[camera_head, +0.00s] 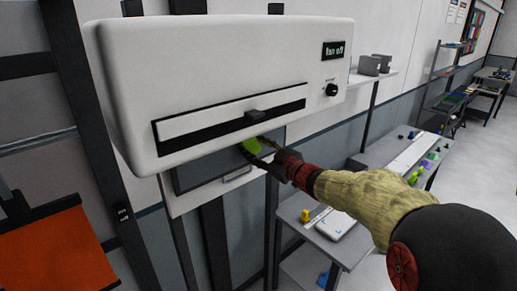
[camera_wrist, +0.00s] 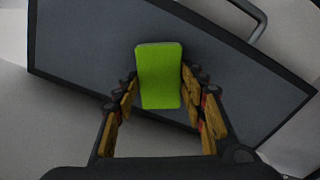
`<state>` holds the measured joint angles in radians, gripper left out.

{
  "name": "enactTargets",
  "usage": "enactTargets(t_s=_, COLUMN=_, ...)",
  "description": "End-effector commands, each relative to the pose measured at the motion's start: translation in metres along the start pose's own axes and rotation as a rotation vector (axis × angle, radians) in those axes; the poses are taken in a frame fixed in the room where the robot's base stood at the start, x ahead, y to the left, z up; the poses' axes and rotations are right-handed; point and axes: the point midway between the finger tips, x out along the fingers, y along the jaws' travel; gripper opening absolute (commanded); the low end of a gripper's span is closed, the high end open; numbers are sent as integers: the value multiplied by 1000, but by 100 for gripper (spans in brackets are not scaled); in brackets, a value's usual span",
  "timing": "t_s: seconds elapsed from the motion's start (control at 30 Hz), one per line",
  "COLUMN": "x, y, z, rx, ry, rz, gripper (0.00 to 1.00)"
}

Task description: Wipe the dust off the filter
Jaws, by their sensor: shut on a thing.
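The filter (camera_head: 195,176) is a dark grey rectangular panel under the white wall unit; it fills much of the wrist view (camera_wrist: 95,45) with a black frame around it. My gripper (camera_head: 262,152) is shut on a bright green sponge (camera_wrist: 159,70), which also shows in the head view (camera_head: 250,146). In the wrist view the fingers (camera_wrist: 160,98) grip its two sides. The sponge lies over the filter's face, near its right end in the head view. I cannot tell whether it touches. No separate dust patches can be made out.
The white unit (camera_head: 220,60) has a slot, a knob (camera_head: 331,90) and a "fan off" display (camera_head: 333,49), and overhangs the filter. A grey handle (camera_wrist: 255,22) shows beside the filter. A bench (camera_head: 322,245) with small items stands below; an orange panel (camera_head: 45,250) is left.

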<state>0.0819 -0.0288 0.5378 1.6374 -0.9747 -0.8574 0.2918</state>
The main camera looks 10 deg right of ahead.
Motion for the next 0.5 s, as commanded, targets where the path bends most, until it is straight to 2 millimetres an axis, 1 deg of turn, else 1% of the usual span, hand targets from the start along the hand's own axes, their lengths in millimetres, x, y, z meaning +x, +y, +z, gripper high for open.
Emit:
enactTargets(t_s=0.03, x=1, y=-5, z=-2, rx=-1, ry=2, rz=-2, gripper=21)
enactTargets(t_s=0.2, x=2, y=-17, z=-8, rx=0, ry=1, rz=-1, gripper=21)
enactTargets(t_s=0.5, x=2, y=-26, z=-13, rx=-2, ry=3, rz=-2, gripper=21)
